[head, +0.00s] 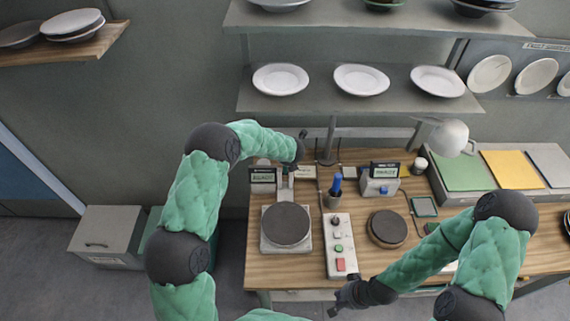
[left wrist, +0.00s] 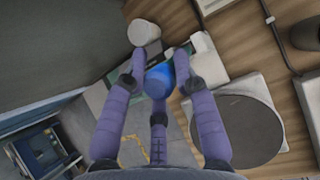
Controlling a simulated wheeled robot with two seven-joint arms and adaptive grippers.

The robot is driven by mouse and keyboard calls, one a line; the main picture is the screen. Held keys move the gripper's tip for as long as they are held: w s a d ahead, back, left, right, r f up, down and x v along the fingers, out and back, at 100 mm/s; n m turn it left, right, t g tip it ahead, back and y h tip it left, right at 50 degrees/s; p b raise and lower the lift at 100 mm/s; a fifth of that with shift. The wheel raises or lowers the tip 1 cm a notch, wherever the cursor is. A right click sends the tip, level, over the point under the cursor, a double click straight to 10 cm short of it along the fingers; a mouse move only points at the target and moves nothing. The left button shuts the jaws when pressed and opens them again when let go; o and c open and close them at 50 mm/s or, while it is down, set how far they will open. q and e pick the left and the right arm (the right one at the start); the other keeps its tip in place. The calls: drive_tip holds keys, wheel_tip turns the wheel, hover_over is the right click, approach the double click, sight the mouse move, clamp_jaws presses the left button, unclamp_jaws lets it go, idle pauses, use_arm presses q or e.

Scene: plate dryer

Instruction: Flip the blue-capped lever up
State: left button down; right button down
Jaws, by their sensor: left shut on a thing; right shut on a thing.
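A round blue cap (left wrist: 158,78) shows between the fingers of my left gripper (left wrist: 155,65) in the left wrist view. The fingers close around it from both sides, and its stem is hidden below it. In the head view my left gripper (head: 288,182) reaches down behind the scale at the left of the bench, and the blue cap cannot be made out there. My right gripper (head: 340,303) is low over the front edge of the bench, below the button panel. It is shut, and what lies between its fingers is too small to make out.
The wooden bench (head: 262,272) carries a scale with a dark round plate (head: 286,224), a white button panel (head: 340,258), a pen cup (head: 335,200) and a brown disc (head: 387,229). A shelf of white plates (head: 361,80) hangs above. A white cylinder (left wrist: 144,32) stands close to my left fingers.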

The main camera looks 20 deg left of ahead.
use_arm(q)
drive_tip(key=w+a, duration=0.1)
drive_tip(key=w, duration=0.5)
drive_tip(key=shift+a+p, duration=0.2)
drive_tip(key=shift+p, duration=0.2)
use_arm(e)
drive_tip(key=shift+w+a+r, duration=0.1)
drive_tip(key=shift+w+r, duration=0.1)
drive_tip(key=shift+r, duration=0.35)
use_arm(q)
drive_tip(key=shift+w+r, duration=0.15)
drive_tip(key=shift+r, duration=0.05)
drive_tip(key=c, duration=1.2)
unclamp_jaws()
drive_tip(key=shift+o, duration=0.9)
drive_tip(key=shift+w+f, duration=0.2)
drive_tip(key=shift+w, duration=0.05)
drive_tip(key=shift+s+f, duration=0.1)
drive_tip(key=shift+f, duration=0.1)
use_arm(e)
drive_tip(key=shift+w, duration=0.25)
